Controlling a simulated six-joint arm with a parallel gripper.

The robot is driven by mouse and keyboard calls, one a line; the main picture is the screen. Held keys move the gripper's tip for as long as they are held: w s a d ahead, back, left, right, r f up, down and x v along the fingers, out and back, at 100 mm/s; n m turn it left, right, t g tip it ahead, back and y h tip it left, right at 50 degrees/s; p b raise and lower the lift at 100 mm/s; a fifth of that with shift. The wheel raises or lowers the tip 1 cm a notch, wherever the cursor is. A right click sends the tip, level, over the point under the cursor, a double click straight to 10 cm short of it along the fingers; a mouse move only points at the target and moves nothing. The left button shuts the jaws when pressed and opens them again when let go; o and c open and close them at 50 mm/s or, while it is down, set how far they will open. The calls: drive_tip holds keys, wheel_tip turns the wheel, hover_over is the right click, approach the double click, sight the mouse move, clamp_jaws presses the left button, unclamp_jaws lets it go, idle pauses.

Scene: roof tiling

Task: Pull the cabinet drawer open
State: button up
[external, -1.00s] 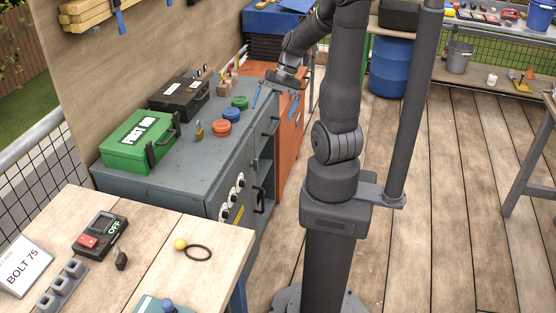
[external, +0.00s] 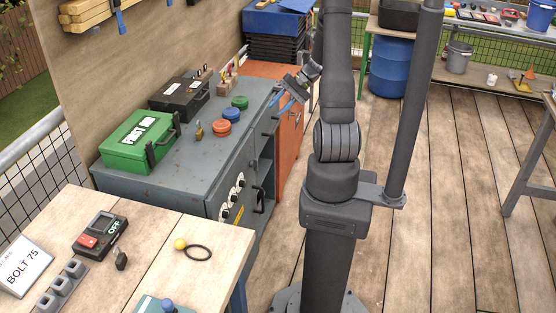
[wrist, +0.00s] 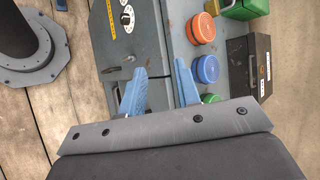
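The grey-blue cabinet (external: 190,185) stands along the wall with its front facing right; its face also shows in the wrist view (wrist: 150,25). A dark handle (external: 271,132) is on the upper front near the far end, just below the top edge. The front there looks flush, with no drawer visibly standing out. My gripper (external: 281,106) is tilted down beside that far end, close above the handle. In the wrist view my gripper (wrist: 160,87) has its two blue fingers apart, with the cabinet's edge behind them. Nothing shows between them. Whether a finger touches the handle I cannot tell.
On the cabinet top are a red button (external: 222,127), blue and green buttons, a padlock (external: 199,129), a green first aid case (external: 140,142) and a black case (external: 180,94). A lower handle (external: 259,200) juts from the front. An orange cabinet (external: 290,130) stands beyond.

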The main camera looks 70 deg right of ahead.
drive_tip(key=s+d+f+m+t+h, duration=0.2)
drive_tip(key=s+d+f+t, duration=0.35)
drive_tip(key=d+f, duration=0.45)
drive_tip(key=m+t+h, duration=0.1)
drive_tip(key=t+h, duration=0.2)
drive_tip(key=h, duration=0.2)
approach(276, 126)
drive_tip(key=w, duration=0.3)
drive_tip(key=w+f, duration=0.1)
drive_tip(key=w, duration=0.2)
drive_tip(key=w+f, duration=0.1)
drive_tip(key=w, duration=0.2)
drive_tip(key=shift+w+d+f, duration=0.1)
drive_tip(key=shift+w+f, duration=0.15)
drive_tip(key=shift+w, duration=0.15)
clamp_jaws()
